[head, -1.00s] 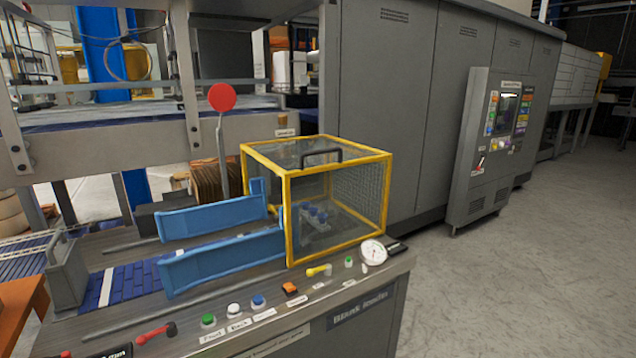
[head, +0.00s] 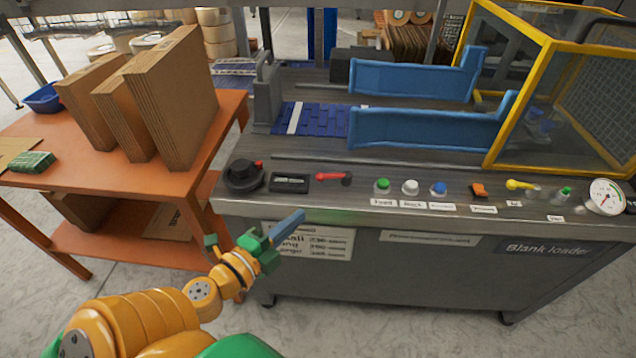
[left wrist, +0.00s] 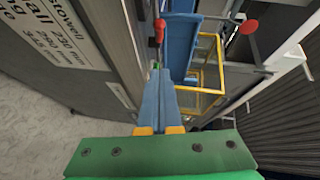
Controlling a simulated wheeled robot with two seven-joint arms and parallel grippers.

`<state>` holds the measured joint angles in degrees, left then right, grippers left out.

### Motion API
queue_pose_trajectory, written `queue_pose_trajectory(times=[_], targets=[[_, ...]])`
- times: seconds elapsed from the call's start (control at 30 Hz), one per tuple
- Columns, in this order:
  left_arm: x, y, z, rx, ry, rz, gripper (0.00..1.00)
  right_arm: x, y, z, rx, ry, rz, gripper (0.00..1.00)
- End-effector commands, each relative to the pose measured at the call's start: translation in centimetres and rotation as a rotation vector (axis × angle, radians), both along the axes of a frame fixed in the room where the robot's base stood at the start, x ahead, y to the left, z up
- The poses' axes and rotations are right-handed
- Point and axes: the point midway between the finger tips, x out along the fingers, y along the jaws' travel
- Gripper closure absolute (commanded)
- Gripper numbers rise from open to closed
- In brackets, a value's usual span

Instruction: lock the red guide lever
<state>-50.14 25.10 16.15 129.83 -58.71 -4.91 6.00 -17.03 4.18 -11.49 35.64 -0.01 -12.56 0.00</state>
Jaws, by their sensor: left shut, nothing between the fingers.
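The red guide lever (head: 333,178) lies roughly flat on the top panel of the blank loader, its length running left to right, between a small black display and the green button. It also shows in the left wrist view (left wrist: 159,30), just beyond my fingertips. My left gripper (head: 298,214), with blue fingers, is shut and empty. It is in front of the loader's front edge, below and left of the lever, and not touching it. The shut fingers also show in the left wrist view (left wrist: 158,78). My right gripper is not in view.
A black knob (head: 243,177) and the display (head: 289,183) sit left of the lever. Green (head: 382,186), white and blue buttons are to its right. Blue guide rails (head: 430,130) and a yellow-framed guard (head: 493,140) stand behind. An orange table (head: 110,177) with cardboard stands left.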

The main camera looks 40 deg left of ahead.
Motion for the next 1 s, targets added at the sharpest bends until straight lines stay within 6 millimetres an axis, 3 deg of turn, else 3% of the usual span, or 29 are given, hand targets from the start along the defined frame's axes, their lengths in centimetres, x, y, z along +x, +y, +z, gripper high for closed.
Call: queue_pose_trajectory(times=[0.17, 0.5, 0.7, 1.0], targets=[[2.6, -0.1, 0.4, 0.007, -0.007, -0.006, 1.00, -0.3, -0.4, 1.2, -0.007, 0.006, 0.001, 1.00], [10.0, 0.1, -0.8, 0.003, -0.006, 0.000, 1.00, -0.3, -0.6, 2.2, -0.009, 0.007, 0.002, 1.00], [11.9, 2.2, -1.9, 0.003, -0.002, 0.001, 1.00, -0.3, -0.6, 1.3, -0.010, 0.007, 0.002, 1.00], [12.5, 2.9, -2.0, 0.000, -0.001, 0.000, 1.00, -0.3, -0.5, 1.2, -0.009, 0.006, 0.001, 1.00]])
